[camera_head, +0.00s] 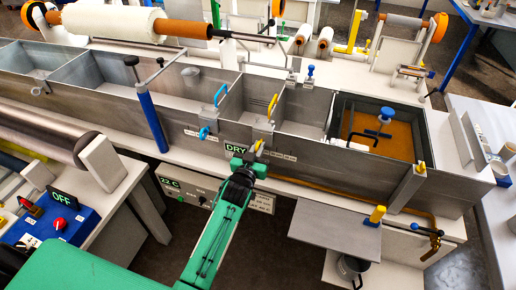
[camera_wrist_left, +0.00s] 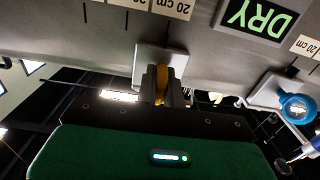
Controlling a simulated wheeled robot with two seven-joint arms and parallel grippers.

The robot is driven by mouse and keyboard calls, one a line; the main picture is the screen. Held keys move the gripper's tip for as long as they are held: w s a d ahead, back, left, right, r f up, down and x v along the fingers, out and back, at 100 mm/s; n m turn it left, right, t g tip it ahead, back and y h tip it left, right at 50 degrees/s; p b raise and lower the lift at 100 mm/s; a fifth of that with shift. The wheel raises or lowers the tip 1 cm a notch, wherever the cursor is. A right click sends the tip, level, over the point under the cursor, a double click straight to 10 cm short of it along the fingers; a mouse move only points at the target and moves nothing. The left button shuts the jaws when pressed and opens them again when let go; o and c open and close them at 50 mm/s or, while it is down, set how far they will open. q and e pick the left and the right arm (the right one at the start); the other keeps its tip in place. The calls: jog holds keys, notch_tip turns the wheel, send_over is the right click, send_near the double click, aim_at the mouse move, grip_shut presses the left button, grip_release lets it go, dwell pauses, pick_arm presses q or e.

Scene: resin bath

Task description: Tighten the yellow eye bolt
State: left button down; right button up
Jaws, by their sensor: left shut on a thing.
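The yellow eye bolt (camera_head: 259,146) sits on a bracket on the front wall of the long grey bath. In the left wrist view the yellow bolt (camera_wrist_left: 161,84) shows as a narrow strip between my fingers, below a pale bracket plate (camera_wrist_left: 160,57). My left gripper (camera_head: 252,157) reaches up to it from the front. In the left wrist view my left gripper (camera_wrist_left: 161,92) is shut on the bolt, and its fingers hide most of it. How far the bolt is screwed in cannot be told. My right gripper is not in view.
A blue eye bolt (camera_head: 204,133) sits left on the same wall. A DRY sign (camera_head: 236,148) is close to my gripper. Blue (camera_head: 220,95) and yellow (camera_head: 272,105) handles stand on the bath's dividers. A grey shelf (camera_head: 335,238) juts out at the lower right.

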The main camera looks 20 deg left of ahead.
pick_arm(q)
jog(key=c, duration=1.5)
grip_release()
jog(key=shift+c, duration=0.2)
jog(key=shift+s+f, duration=0.1)
jog(key=shift+s, duration=0.4)
jog(key=s+b, duration=0.3)
jog(key=s, duration=1)
jog(key=shift+a, duration=0.25)
jog(key=shift+w, duration=0.1)
